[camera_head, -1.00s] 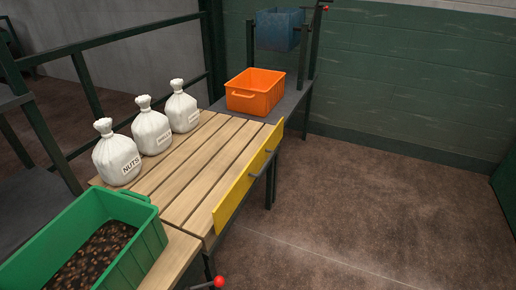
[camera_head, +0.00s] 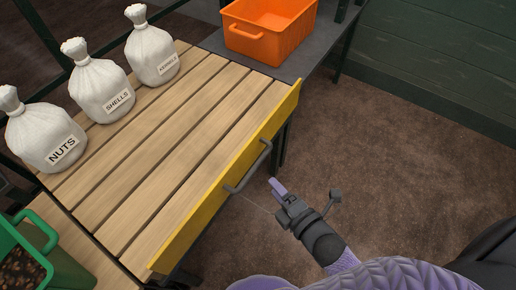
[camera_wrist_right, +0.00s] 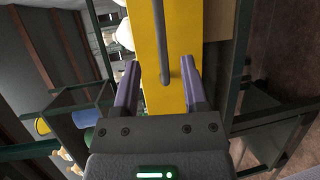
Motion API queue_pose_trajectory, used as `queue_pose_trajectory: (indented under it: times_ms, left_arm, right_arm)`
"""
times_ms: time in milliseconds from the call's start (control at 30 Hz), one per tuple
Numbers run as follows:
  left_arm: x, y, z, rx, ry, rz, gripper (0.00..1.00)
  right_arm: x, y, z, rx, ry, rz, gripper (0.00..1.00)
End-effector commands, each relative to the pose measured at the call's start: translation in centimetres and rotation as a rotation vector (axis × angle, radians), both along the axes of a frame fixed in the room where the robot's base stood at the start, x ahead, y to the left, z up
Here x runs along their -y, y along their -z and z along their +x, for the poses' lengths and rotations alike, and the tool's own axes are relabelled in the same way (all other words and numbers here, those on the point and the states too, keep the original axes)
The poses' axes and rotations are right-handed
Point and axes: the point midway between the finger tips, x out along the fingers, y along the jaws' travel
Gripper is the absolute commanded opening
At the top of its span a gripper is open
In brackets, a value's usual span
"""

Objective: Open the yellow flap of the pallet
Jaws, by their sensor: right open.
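The yellow flap (camera_head: 215,207) stands upright along the right side of the wooden slatted pallet (camera_head: 165,135). A grey bar handle (camera_head: 248,167) is fixed to its outer face. My right gripper (camera_head: 274,188) is just right of the handle, apart from it in the head view. In the right wrist view the yellow flap (camera_wrist_right: 158,60) and its handle (camera_wrist_right: 162,45) run between the two purple fingers of my open right gripper (camera_wrist_right: 160,85). I cannot tell how near the fingers are to the handle in depth. My left gripper is out of view.
White sacks labelled nuts (camera_head: 45,135), shells (camera_head: 98,82) and kernels (camera_head: 152,48) stand along the pallet's left side. An orange crate (camera_head: 268,28) sits at the far end. A green crate (camera_head: 40,250) is at lower left. The floor (camera_head: 400,130) to the right is clear.

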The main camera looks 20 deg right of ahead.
Motion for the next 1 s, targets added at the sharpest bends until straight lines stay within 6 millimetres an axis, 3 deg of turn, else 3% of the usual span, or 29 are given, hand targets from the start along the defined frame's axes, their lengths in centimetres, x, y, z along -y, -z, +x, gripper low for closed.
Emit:
queue_pose_trajectory:
  times_ms: [200,400,767,867,1000]
  left_arm:
    - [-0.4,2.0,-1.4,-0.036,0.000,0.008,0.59]
    - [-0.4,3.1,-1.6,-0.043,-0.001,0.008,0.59]
    - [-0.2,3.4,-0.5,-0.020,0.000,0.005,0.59]
    - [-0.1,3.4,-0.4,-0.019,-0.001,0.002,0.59]
    - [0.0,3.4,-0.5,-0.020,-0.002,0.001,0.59]
  right_arm:
    - [-1.3,1.4,4.8,0.000,-0.001,0.002,0.56]
    - [-2.1,1.9,7.9,-0.002,0.001,0.004,0.56]
    - [-2.4,1.7,8.8,-0.003,0.001,0.003,0.56]
    - [-2.4,1.7,8.8,-0.003,0.001,0.004,0.41]
    - [-2.4,1.7,8.8,-0.003,0.001,0.004,0.11]
